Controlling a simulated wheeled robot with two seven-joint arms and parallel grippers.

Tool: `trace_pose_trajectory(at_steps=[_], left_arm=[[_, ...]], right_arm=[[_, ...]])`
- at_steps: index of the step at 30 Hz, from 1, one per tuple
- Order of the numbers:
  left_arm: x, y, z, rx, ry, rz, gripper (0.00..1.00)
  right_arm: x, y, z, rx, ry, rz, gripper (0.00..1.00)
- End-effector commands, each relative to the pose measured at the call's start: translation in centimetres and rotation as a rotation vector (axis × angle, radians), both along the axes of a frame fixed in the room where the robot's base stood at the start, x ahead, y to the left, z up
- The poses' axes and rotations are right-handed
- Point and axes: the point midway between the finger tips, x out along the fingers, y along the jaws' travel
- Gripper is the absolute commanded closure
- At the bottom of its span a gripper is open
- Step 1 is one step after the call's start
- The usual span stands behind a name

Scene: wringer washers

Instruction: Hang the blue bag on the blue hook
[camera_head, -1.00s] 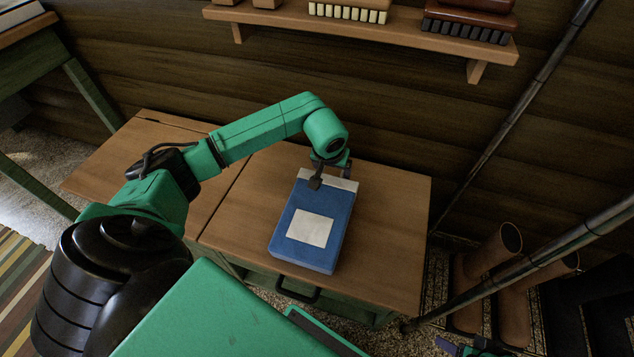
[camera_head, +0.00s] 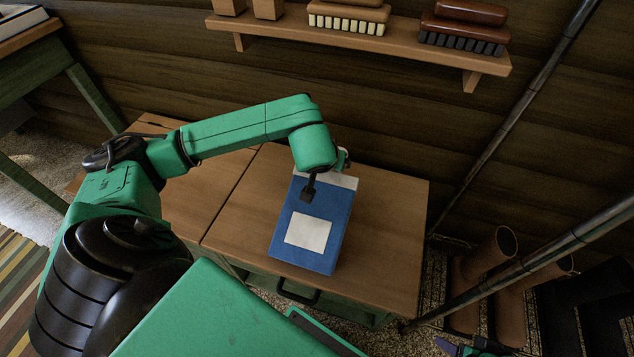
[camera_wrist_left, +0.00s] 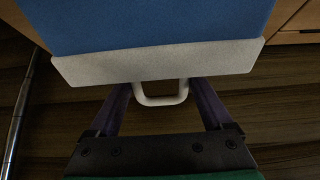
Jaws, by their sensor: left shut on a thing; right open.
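The blue bag (camera_head: 336,212) has a white top band and a white label, and appears over the right part of the wooden cabinet top. I cannot tell whether it rests on it. In the left wrist view the bag (camera_wrist_left: 150,22) fills the top, its white handle (camera_wrist_left: 162,98) between the purple fingers. My left gripper (camera_wrist_left: 160,92) is shut on the bag at this handle end; in the head view its arm hides most of it. My right gripper (camera_head: 460,346) is open and empty at the bottom right, partly cut off. No blue hook shows.
The cabinet top (camera_head: 390,225) is bare around the bag. A wall shelf (camera_head: 400,45) with brushes (camera_head: 345,16) is behind it. Dark slanting poles (camera_head: 525,105) and brown boots (camera_head: 484,262) stand to the right. A green-legged table (camera_head: 90,92) is at the left.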

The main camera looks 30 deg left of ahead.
Motion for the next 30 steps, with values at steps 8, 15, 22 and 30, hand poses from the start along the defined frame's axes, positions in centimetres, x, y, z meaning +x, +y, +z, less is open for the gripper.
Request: trace_pose_trajectory(at_steps=[8,15,22,30], left_arm=[[-0.2,-0.1,0.7,0.005,-0.026,0.0,1.0],[-1.0,-0.2,1.9,0.023,-0.085,-0.001,1.0],[-2.4,-0.6,4.3,0.049,-0.191,-0.001,1.0],[-3.1,-0.8,5.7,0.061,-0.24,0.0,1.0]], right_arm=[[0.0,0.0,0.0,0.0,0.0,0.0,0.5],[0.0,0.0,-0.6,0.0,0.0,0.0,0.5],[0.0,0.0,-1.6,0.0,0.0,0.0,0.5],[0.0,0.0,-1.8,0.0,0.0,0.0,0.5]])
